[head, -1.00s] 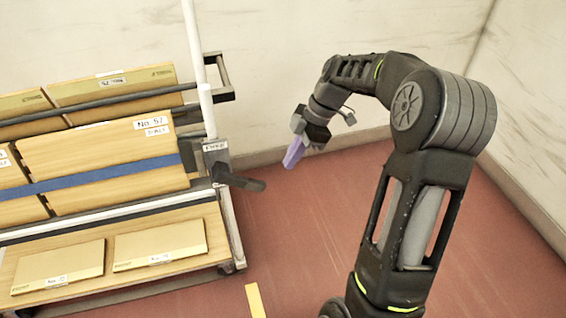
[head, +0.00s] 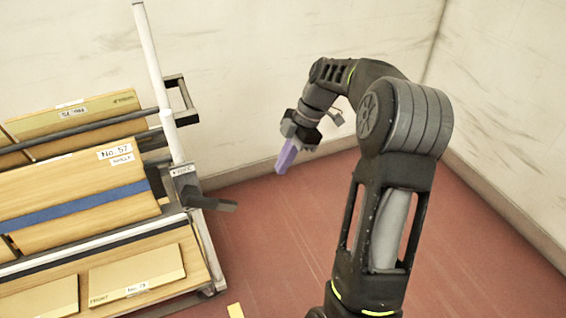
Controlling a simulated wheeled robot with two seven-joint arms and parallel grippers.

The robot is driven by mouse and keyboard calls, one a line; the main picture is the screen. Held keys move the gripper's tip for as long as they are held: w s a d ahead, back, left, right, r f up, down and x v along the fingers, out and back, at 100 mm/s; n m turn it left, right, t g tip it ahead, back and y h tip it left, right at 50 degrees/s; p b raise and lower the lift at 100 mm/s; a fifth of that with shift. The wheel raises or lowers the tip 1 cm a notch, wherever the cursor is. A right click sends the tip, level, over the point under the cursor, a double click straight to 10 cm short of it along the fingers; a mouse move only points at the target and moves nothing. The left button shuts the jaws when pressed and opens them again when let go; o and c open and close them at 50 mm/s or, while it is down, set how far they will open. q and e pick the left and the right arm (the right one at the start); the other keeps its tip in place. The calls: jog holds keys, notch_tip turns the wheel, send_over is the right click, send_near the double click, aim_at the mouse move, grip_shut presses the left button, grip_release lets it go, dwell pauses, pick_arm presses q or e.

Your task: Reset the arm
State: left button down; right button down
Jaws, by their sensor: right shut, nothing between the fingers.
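My right arm comes up from the bottom right of the head view, bends over at the top and reaches left. Its gripper (head: 287,155) has purple fingers that point down and a little left. The fingers are shut with nothing between them. The gripper hangs over open red floor, to the right of the rack and apart from it. My left gripper is not in the head view.
A wheeled rack (head: 150,238) with wooden panels (head: 72,192) and flat boxes (head: 137,278) stands at the left. A dark handle (head: 207,203) sticks out from its post towards the gripper. Pale walls (head: 240,70) close the back and right. Red floor (head: 270,230) is clear between.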

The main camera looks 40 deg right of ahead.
dwell(0.4)
jog(key=a+f+m, duration=0.3)
jog(key=a+f, duration=0.2)
jog(key=f, duration=0.3)
jog(key=s+a+f+m+g, duration=0.1)
jog(key=a+f+m, duration=0.1)
jog(key=a+f, duration=0.35)
jog(key=a+f+m, duration=0.3)
jog(key=a+f, duration=0.1)
jog(key=f, duration=0.6)
jog(key=s+a+f+m+h, duration=0.1)
jog(key=s+a+f+m, duration=0.4)
jog(key=s+a+f, duration=0.4)
jog(key=s+a+f+m, duration=0.2)
jog(key=s+a+m, duration=0.2)
jog(key=s+a, duration=0.6)
jog(key=w+a+r+n, duration=0.1)
jog(key=w+a+r, duration=0.2)
jog(key=w+a, duration=0.1)
notch_tip(320, 180, up, 15)
jog(key=p, duration=1.6)
jog(key=shift+s+d, duration=0.15)
jog(key=shift+d, duration=0.3)
